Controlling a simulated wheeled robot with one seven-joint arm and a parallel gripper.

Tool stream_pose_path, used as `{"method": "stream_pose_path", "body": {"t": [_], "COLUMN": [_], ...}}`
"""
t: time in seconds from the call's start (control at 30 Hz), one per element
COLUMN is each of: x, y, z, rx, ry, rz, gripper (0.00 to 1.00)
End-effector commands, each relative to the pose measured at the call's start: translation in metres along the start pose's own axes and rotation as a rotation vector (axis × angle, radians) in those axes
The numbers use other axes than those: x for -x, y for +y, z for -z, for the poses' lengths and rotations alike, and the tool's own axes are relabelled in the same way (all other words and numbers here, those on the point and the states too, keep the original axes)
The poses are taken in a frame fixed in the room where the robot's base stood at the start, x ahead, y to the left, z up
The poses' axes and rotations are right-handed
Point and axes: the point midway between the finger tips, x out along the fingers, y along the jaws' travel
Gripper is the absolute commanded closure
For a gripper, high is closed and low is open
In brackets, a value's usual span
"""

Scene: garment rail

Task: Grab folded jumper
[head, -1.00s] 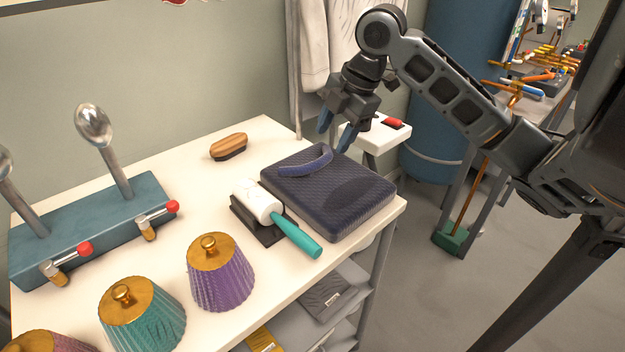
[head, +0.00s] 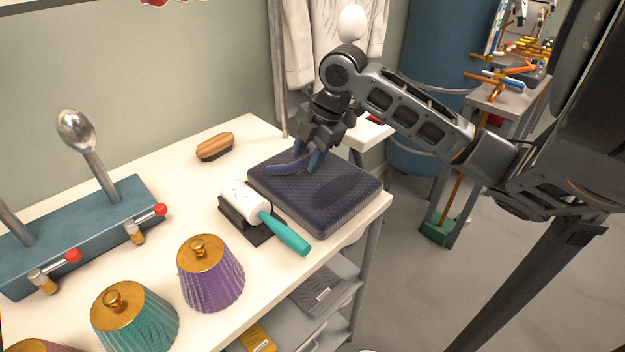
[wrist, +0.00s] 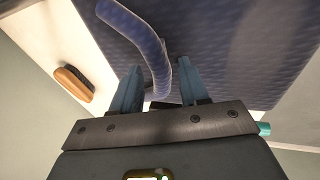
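The folded jumper (head: 335,205) is a dark navy, ribbed, square bundle lying flat on the white table. A curved, lighter blue raised band (head: 286,168) lies on its top near the far left edge. My gripper (head: 308,163) is low over the far part of the jumper, pointing down. In the wrist view, my gripper's blue fingers (wrist: 158,80) are apart, with the band (wrist: 152,45) running between them. The fingers look open, with gaps beside the band. Whether the fingertips touch the jumper cannot be told.
A lint roller (head: 285,233) with a teal handle lies close to the jumper's left side. A wooden brush (head: 215,147) is behind left. Purple (head: 211,275) and teal (head: 135,322) pleated shades stand front left. The white table (head: 170,190) is clear between brush and roller.

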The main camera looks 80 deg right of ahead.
Motion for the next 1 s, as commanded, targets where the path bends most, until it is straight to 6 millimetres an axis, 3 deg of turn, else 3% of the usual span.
{"method": "stream_pose_path", "body": {"t": [0.07, 0.43, 1.0], "x": [0.0002, 0.0003, 0.0004], "y": [0.0000, 0.0000, 0.0000], "z": [0.0000, 0.0000, 0.0000], "rx": [0.000, 0.000, 0.000], "ry": [0.000, 0.000, 0.000], "rz": [0.000, 0.000, 0.000], "gripper": [0.64, 0.99, 1.00]}}
